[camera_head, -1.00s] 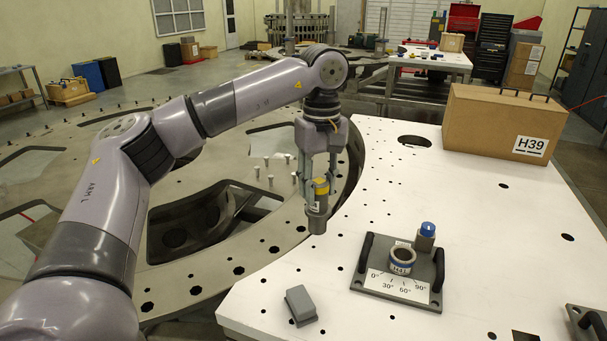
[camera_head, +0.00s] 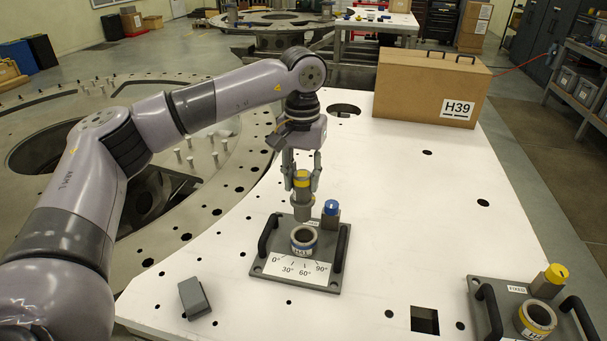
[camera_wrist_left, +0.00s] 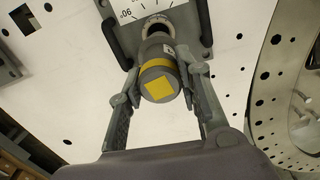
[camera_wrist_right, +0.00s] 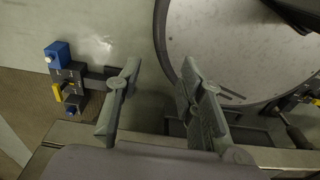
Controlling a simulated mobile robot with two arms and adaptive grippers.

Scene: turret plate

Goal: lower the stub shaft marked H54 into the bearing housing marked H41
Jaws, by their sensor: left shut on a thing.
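The stub shaft (camera_head: 302,201) is a grey cylinder with a yellow band. It hangs upright in my left gripper (camera_head: 302,177), which is shut on it. In the left wrist view the shaft (camera_wrist_left: 158,75) shows a yellow square on its end, between the fingers (camera_wrist_left: 158,88). The bearing housing H41 (camera_head: 304,242) is a ring with a blue band on a grey plate with an angle scale. In the head view the shaft's lower end is above and just behind the housing's bore, apart from it. The shaft's marking is not readable. My right gripper (camera_wrist_right: 155,95) is open and empty.
The plate (camera_head: 262,266) has two black handles and a blue-topped post (camera_head: 331,212) close to the shaft. A second housing (camera_head: 534,319) with a yellow-topped post stands at lower right. A grey block (camera_head: 194,298) lies at left. A box marked H39 (camera_head: 425,88) stands behind.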

